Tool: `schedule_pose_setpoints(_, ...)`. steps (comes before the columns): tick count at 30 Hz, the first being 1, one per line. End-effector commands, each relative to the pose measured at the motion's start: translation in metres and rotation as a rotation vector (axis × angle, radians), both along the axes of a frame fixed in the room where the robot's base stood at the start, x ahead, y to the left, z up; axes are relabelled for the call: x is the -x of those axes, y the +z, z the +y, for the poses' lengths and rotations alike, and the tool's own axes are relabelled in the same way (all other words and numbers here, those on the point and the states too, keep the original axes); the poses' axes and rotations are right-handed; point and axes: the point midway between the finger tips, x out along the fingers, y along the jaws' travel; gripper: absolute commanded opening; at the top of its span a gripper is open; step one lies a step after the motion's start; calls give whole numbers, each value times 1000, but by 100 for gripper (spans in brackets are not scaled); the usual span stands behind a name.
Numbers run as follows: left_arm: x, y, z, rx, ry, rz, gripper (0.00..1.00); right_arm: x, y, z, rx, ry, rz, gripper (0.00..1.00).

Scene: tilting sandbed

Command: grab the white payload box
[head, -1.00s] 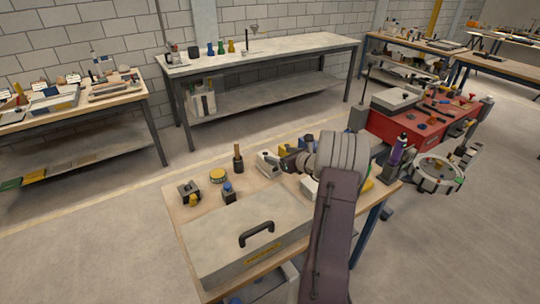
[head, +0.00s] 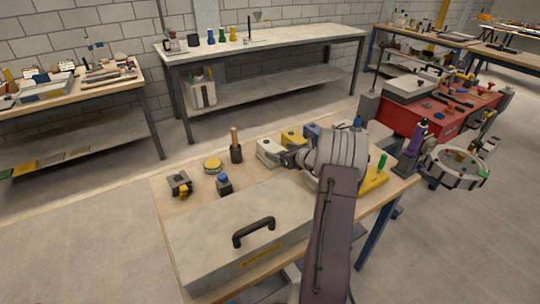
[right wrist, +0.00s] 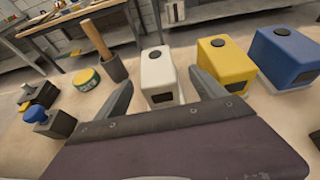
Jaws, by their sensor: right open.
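The white payload box (right wrist: 158,72) stands upright on the table in the right wrist view, with a dark round cap on top and a dark panel low on its front. In the head view the white payload box (head: 270,151) is at the table's far side, left of my right gripper (head: 290,157). In the right wrist view my right gripper (right wrist: 162,92) is open, its two fingers apart with the white box showing between and beyond them. The fingers do not visibly touch it. My left gripper is not in view.
A yellow box (right wrist: 224,65) and a blue box (right wrist: 288,57) stand right of the white one. A dark holder with a wooden handle (right wrist: 100,45) and a yellow tin (right wrist: 86,78) stand left. A large grey case (head: 232,238) fills the table's front.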

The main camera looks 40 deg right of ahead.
Motion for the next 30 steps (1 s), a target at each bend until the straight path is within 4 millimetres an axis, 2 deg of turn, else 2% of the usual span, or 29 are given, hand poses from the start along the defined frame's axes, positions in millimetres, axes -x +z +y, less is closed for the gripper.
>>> schedule_pose_setpoints(3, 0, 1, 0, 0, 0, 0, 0, -16, -7, 0, -1, 1, 0, 80)
schedule_pose_setpoints(9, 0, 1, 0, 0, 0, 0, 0, -25, -11, 0, 0, 1, 1, 80)
schedule_pose_setpoints(16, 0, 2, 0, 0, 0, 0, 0, -61, -28, 3, -1, 2, 0, 80)
schedule_pose_setpoints(24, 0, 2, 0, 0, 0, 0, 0, -68, -30, 1, -1, -1, 0, 80)
schedule_pose_setpoints(25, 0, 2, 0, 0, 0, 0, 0, -68, -30, 1, 0, -1, 0, 77)
schedule_pose_setpoints(30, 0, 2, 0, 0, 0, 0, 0, -68, -30, 1, -1, 0, 0, 30)
